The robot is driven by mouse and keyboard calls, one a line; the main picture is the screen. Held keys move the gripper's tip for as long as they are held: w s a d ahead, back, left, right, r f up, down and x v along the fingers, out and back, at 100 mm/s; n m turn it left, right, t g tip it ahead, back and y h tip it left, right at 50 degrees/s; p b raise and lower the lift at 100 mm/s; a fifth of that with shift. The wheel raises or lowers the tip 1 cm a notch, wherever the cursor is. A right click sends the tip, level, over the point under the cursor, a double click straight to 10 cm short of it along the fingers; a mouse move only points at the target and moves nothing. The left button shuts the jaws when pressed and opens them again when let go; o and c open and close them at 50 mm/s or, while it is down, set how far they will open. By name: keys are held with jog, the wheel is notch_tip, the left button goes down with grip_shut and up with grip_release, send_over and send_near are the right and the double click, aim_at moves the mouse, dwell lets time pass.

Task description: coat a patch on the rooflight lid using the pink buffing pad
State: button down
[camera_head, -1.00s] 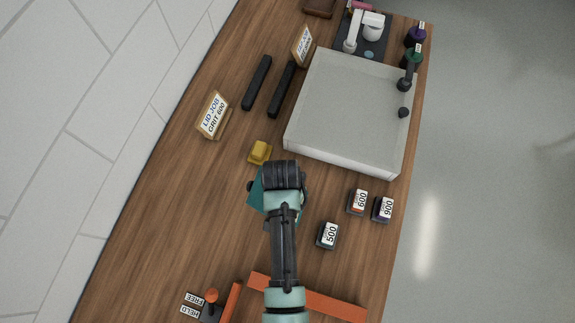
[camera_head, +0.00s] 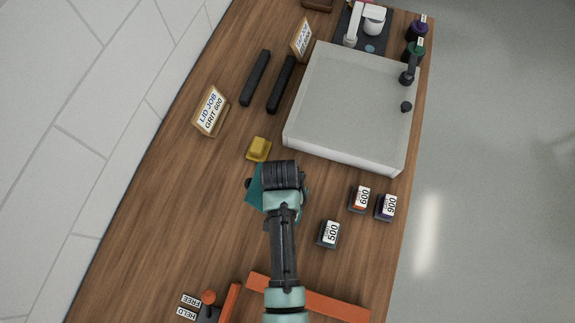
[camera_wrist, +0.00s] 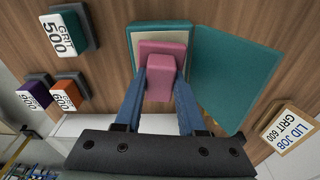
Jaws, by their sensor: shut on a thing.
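The rooflight lid (camera_head: 345,105) is a large pale grey panel with a raised white rim, on the bench at upper middle. My gripper (camera_head: 282,173) is just in front of its near left corner. In the wrist view my gripper (camera_wrist: 160,82) has its blue fingers shut on the pink buffing pad (camera_wrist: 162,50). The pad is over an open teal case (camera_wrist: 185,28) with a pale inside, whose teal flap (camera_wrist: 240,75) is spread to the right. I cannot tell whether the pad touches the case. In the head view my arm hides the pad, and only a teal edge (camera_head: 254,188) shows.
Blocks marked 500 (camera_head: 329,233), 600 (camera_head: 360,198) and 900 (camera_head: 386,207) stand right of my arm. A yellow block (camera_head: 259,148) is close ahead. A card (camera_head: 210,112) reads "LID JOB GRIT 600". Two dark bars (camera_head: 256,78) lie left of the lid. An orange rail (camera_head: 310,298) is near me.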

jog(key=shift+s+f, duration=0.1)
jog(key=shift+f, duration=0.5)
dwell(1.6)
jog(key=shift+r, duration=0.1)
notch_tip(320, 180, up, 7)
jog(key=p, duration=0.7)
dwell(0.8)
